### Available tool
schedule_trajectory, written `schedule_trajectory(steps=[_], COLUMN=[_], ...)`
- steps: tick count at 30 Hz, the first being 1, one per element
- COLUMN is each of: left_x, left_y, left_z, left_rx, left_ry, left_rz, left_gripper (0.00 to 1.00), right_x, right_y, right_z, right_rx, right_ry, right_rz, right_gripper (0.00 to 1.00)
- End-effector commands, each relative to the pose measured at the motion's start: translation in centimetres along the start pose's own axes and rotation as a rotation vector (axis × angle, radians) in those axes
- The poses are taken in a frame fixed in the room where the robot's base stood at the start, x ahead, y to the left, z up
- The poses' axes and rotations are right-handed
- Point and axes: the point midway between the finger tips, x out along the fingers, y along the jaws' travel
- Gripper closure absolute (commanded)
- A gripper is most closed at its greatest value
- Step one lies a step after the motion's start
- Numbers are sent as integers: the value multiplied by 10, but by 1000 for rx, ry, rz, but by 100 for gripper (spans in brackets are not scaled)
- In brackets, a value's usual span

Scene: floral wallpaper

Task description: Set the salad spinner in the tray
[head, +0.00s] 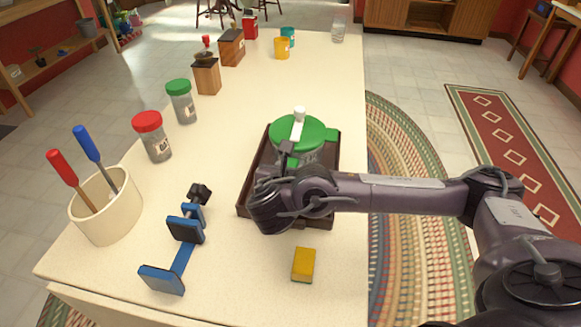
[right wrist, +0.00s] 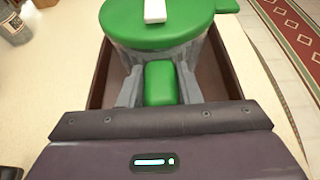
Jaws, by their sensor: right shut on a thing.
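The salad spinner (head: 312,130) has a green lid with a white knob and green side tabs. It is upright within the outline of the dark brown tray (head: 245,207); I cannot tell whether its base rests on the tray floor. The right wrist view shows the lid (right wrist: 150,35) above the tray (right wrist: 100,82). My right gripper (head: 287,155) reaches over the tray from the right. In the right wrist view its fingers (right wrist: 160,83) are shut on the spinner's near green tab. The arm hides the tray's middle and part of the spinner. My left gripper is out of view.
A yellow sponge (head: 304,264) lies in front of the tray. A blue clamp-like tool (head: 185,235), a cream crock (head: 107,208) with two handled tools, and red-lidded (head: 152,138) and green-lidded (head: 181,102) jars stand left. Wooden blocks and cups are farther back.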

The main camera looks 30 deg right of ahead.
Motion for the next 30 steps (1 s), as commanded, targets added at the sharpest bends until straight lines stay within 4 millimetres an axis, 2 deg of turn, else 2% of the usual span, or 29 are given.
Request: schedule_trajectory(steps=[6,7,11,23,26,30], left_x=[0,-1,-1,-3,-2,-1], left_y=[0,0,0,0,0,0], left_z=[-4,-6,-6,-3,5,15], left_rx=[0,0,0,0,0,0], left_ry=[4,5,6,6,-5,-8], left_rz=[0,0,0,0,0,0], left_gripper=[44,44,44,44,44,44], right_x=[1,1,1,-3,-18,-50], right_y=[0,0,0,0,1,1], right_z=[-2,-2,-2,1,0,0], right_rx=[1,-1,-1,-1,-1,0], right_ry=[-1,0,0,1,4,5], right_rz=[0,0,0,1,4,6], right_gripper=[100,65,48,47,47,47])
